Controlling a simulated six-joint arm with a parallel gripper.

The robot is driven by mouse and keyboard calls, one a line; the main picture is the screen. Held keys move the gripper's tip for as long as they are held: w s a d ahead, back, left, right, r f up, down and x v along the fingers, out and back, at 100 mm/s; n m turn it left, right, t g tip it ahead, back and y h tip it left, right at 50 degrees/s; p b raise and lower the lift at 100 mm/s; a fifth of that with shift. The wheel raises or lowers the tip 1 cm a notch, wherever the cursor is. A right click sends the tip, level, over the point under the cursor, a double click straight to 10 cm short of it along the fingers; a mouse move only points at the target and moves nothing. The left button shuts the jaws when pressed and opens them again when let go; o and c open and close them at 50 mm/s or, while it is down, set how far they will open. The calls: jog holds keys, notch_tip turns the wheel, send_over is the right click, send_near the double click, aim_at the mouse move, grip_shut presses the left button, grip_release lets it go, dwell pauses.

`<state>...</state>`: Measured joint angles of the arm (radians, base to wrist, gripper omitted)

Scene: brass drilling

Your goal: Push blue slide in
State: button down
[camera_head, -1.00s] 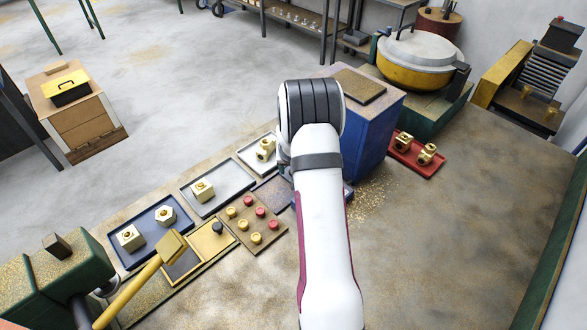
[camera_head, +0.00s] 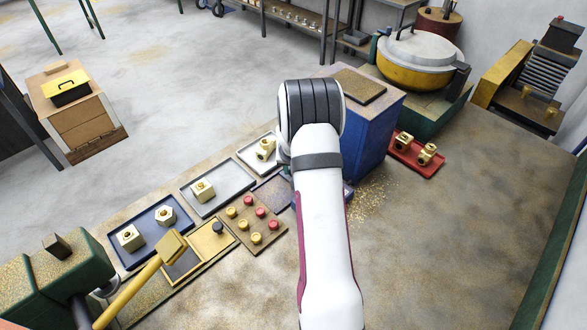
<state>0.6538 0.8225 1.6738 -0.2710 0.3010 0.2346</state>
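A blue box-shaped housing (camera_head: 372,138) with a dark, dusty plate on top stands behind and to the right of my arm. A small blue piece (camera_head: 348,192) shows low at the housing's near side, just right of my arm. It may be the blue slide, but my arm covers most of it, so I cannot tell how far it sticks out. My gripper is hidden behind my own white arm, near the housing's near left side. Its fingers and any contact are out of sight.
Left of my arm are trays with brass fittings (camera_head: 203,190) and a board of red and yellow buttons (camera_head: 254,222). A yellow-handled lever (camera_head: 150,275) stands at lower left. A red tray (camera_head: 418,158) with fittings lies right of the housing. The right bench is mostly clear.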

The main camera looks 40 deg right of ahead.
jog(key=shift+d, duration=0.1)
dwell(0.7)
jog(key=shift+d, duration=2.35)
jog(key=c, duration=0.6)
grip_release()
jog(key=shift+a, duration=0.1)
jog(key=v, duration=1.5)
jog(key=shift+r, duration=0.4)
jog(key=shift+s+a, duration=0.1)
jog(key=shift+a, duration=0.05)
